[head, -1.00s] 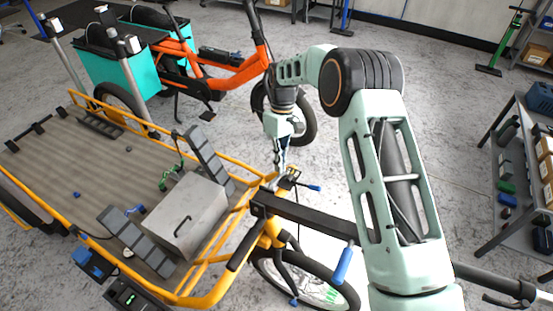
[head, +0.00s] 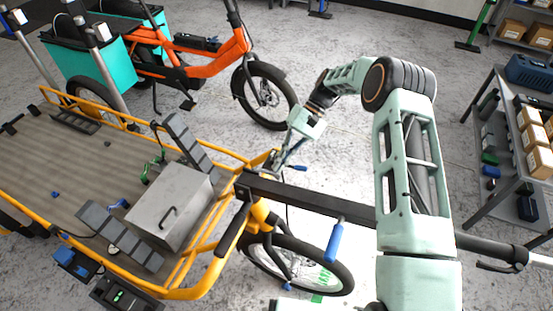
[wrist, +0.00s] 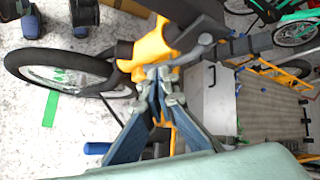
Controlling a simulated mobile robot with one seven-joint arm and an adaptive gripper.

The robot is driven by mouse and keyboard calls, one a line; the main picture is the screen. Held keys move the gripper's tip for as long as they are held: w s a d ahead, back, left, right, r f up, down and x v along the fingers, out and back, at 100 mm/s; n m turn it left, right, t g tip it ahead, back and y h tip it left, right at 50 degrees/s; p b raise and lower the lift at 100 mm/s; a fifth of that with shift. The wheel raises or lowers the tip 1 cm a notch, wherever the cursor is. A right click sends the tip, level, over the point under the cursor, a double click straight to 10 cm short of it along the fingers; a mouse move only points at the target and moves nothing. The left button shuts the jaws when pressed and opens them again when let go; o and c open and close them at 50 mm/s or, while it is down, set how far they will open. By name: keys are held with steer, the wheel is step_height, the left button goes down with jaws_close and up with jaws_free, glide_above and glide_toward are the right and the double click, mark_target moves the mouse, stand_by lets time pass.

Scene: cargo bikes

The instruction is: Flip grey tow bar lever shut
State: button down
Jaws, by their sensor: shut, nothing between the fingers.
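The dark tow bar (head: 300,204) runs from the yellow cargo bike's front (head: 262,216) toward the right in the head view. My gripper (head: 279,166) is at the yellow front end, just beyond the bar. In the wrist view my gripper (wrist: 162,76) has its fingertips together with nothing held, close to the yellow bracket (wrist: 150,48). A grey lever-like part (wrist: 190,50) lies just beyond the fingertips; I cannot tell whether they touch it or how far it is turned. In the head view my gripper hides most of this spot.
A blue-ended handle (head: 336,242) hangs from the tow bar, and a smaller blue grip (head: 298,168) sits beside my gripper. A grey metal box (head: 172,205) stands on the cargo deck. An orange bike (head: 205,60) is behind. A shelf (head: 500,150) stands at right.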

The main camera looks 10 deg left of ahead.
steer(key=shift+a+r, duration=0.1)
steer(key=shift+a, duration=0.05)
steer(key=shift+s+a+r+p, duration=0.25)
steer(key=shift+s+a+p, duration=0.1)
steer(key=shift+s+a, duration=0.15)
steer(key=shift+d, duration=0.1)
steer(key=v, duration=1.2)
stand_by(0.6)
